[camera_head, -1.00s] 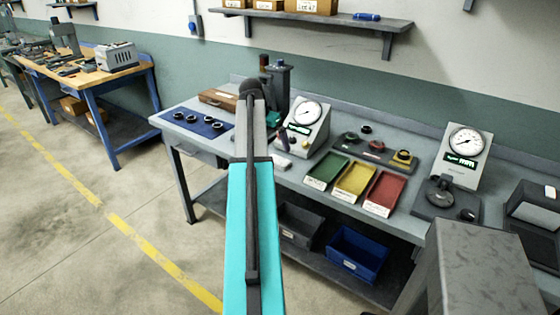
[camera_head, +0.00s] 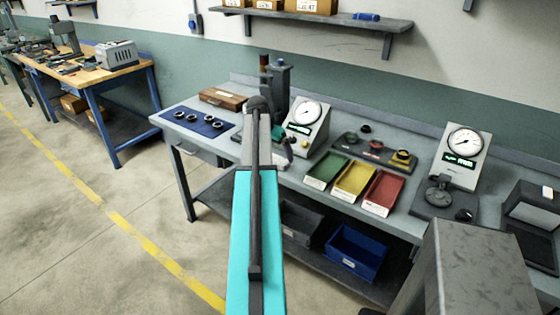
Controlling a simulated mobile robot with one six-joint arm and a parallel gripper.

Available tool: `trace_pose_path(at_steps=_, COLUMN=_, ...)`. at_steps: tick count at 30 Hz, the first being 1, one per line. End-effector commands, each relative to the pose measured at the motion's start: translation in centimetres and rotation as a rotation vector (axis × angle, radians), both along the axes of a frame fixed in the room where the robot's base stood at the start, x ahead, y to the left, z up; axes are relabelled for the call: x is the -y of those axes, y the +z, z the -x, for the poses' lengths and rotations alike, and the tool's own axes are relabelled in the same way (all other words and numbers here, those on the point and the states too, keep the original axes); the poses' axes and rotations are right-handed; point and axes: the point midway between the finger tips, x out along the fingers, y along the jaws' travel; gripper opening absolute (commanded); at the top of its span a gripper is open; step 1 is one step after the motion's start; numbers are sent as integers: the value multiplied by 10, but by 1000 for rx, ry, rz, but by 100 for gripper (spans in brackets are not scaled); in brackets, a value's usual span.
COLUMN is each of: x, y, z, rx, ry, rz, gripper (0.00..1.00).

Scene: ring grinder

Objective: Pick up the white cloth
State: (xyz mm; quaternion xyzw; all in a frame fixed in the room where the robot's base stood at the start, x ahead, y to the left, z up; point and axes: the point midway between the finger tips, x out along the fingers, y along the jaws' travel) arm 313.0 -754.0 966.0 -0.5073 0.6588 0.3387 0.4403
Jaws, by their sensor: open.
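My arm reaches forward over the workbench, and my gripper (camera_head: 286,156) is at its far end, low over the bench top beside the left dial gauge. The gripper is small and partly behind the arm; it is open. I cannot make out the white cloth clearly; the arm and gripper cover the bench area around them.
The left dial gauge (camera_head: 306,124) stands just right of the gripper. Green (camera_head: 326,171), yellow (camera_head: 355,180) and red (camera_head: 382,191) trays lie further right. A blue mat (camera_head: 206,128) with several dark rings and a brown box (camera_head: 222,98) are at the left.

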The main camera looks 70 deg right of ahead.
Motion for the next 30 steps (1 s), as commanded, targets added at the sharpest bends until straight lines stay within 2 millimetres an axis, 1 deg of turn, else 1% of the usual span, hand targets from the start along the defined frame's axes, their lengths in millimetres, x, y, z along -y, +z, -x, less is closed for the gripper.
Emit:
trace_pose_path(at_steps=8, x=5, y=-7, z=1, rx=-1, ry=0, rz=-1, gripper=100)
trace_pose_path(at_steps=21, x=21, y=-42, z=3, rx=-1, ry=1, rz=-1, gripper=100)
trace_pose_path(at_steps=24, x=22, y=-46, z=4, rx=0, ry=1, rz=0, gripper=100)
trace_pose_path(at_steps=30, x=22, y=-47, z=4, rx=0, ry=1, rz=0, gripper=100)
